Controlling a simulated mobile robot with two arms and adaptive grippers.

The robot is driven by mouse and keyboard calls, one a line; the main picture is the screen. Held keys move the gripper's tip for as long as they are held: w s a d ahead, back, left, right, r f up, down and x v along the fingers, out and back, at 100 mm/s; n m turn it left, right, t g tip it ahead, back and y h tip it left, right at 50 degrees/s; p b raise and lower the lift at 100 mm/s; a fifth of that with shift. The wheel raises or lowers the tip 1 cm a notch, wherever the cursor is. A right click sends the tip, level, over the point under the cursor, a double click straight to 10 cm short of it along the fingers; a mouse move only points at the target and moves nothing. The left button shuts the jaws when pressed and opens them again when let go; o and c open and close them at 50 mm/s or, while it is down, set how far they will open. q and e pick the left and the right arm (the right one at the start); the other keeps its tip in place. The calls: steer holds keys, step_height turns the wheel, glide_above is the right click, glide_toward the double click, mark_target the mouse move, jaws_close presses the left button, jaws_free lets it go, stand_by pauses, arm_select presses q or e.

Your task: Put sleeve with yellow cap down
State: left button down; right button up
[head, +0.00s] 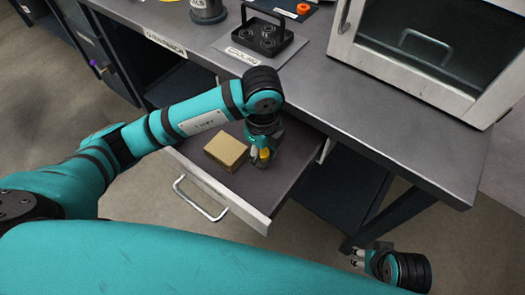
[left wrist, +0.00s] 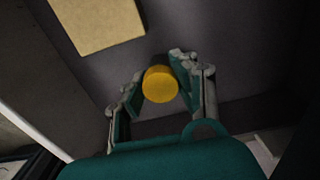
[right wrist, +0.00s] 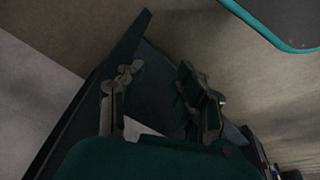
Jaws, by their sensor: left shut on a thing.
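The yellow cap (head: 264,153) of the sleeve shows at my left gripper (head: 262,158), inside the open drawer (head: 240,196). In the left wrist view the round yellow cap (left wrist: 160,84) sits between the two fingers of my left gripper (left wrist: 157,88), which is shut on the sleeve. The sleeve's body below the cap is hidden, and I cannot tell whether it touches the drawer floor. My right gripper (head: 358,258) is low at the right, away from the drawer. In the right wrist view its fingers (right wrist: 155,95) are apart with nothing between them.
A tan box (head: 226,150) lies in the drawer to the left of my left gripper. On the worktop (head: 375,105) stand a black rack with a handle (head: 266,36), a dark round pot (head: 207,10) and a glass-fronted cabinet (head: 430,45). The drawer front has a metal handle (head: 200,200).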

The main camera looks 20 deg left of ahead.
arm_select(q)
steer(key=c, duration=1)
jaws_free()
arm_select(e)
steer(key=shift+r, duration=0.1)
arm_select(q)
steer(key=shift+r, duration=0.1)
step_height(320, 180, up, 6)
steer(key=shift+r+p, duration=0.1)
steer(key=shift+p, duration=0.9)
steer(key=shift+r+p, duration=0.95)
steer(key=shift+r, duration=2)
arm_select(e)
step_height(320, 180, down, 13)
steer(key=s, duration=0.1)
steer(key=shift+s+g, duration=0.25)
steer(key=shift+g, duration=0.15)
